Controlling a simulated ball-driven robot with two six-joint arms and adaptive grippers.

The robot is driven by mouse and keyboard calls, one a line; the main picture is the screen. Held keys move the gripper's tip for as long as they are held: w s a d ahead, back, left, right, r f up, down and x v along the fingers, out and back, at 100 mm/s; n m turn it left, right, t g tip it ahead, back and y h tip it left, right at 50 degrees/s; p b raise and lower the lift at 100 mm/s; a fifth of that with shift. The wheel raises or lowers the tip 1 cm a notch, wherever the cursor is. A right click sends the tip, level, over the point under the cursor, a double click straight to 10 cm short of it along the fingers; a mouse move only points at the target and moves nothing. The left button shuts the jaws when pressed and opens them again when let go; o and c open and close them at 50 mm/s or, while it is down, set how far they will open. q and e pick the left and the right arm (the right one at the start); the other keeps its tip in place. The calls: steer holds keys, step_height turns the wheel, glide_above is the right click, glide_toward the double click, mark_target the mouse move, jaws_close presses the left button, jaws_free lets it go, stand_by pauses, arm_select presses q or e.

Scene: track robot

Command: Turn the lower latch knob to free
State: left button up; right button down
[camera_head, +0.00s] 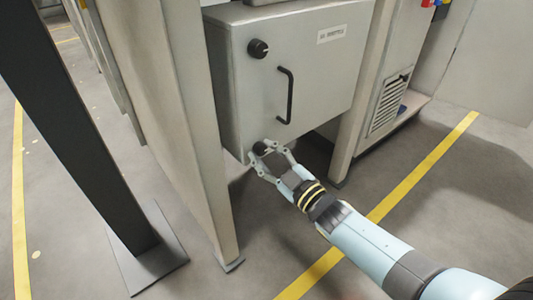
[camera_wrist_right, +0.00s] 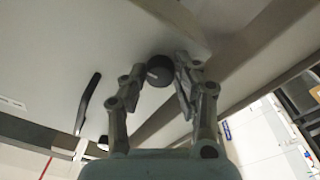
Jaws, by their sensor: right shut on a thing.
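A grey cabinet box (camera_head: 300,60) has a black upper knob (camera_head: 258,48), a black bar handle (camera_head: 287,95) and a black lower latch knob (camera_head: 260,148) near its bottom left corner. My right gripper (camera_head: 266,152) is at the lower knob, with a finger on either side of it. In the right wrist view the lower knob (camera_wrist_right: 159,70) sits between the fingertips of the right gripper (camera_wrist_right: 160,80), which is shut on it. A pale mark shows on the knob's face; its exact angle is hard to read. My left gripper is not in view.
A beige upright panel (camera_head: 170,110) stands close to the left of the box, and a dark post (camera_head: 75,120) stands further left. A beige post (camera_head: 355,100) and a vented cabinet (camera_head: 388,105) are to the right. Yellow lines (camera_head: 420,168) mark the open floor.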

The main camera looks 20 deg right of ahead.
steer(key=c, duration=1)
jaws_free()
steer(key=v, duration=1.2)
